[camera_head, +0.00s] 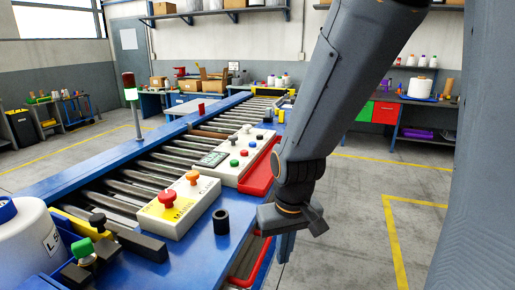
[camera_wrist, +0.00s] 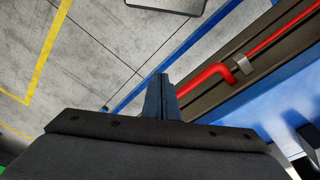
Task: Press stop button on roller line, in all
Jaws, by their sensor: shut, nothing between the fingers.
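A red mushroom button (camera_head: 167,198) sits on a control box (camera_head: 179,220) with a yellow left part, at the near end of the roller line (camera_head: 150,167). An orange button (camera_head: 192,177) stands behind it on the same box. A longer pale panel (camera_head: 232,170) farther along carries several small coloured buttons and a display. My gripper (camera_wrist: 161,78) is shut and empty in the wrist view, its fingers over the floor beside the line. In the head view my wrist hangs right of the boxes, apart from the red button; the fingertips are hard to make out there.
A red rail (camera_wrist: 280,37) runs along the line's side. Open floor (camera_head: 355,215) lies to the right.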

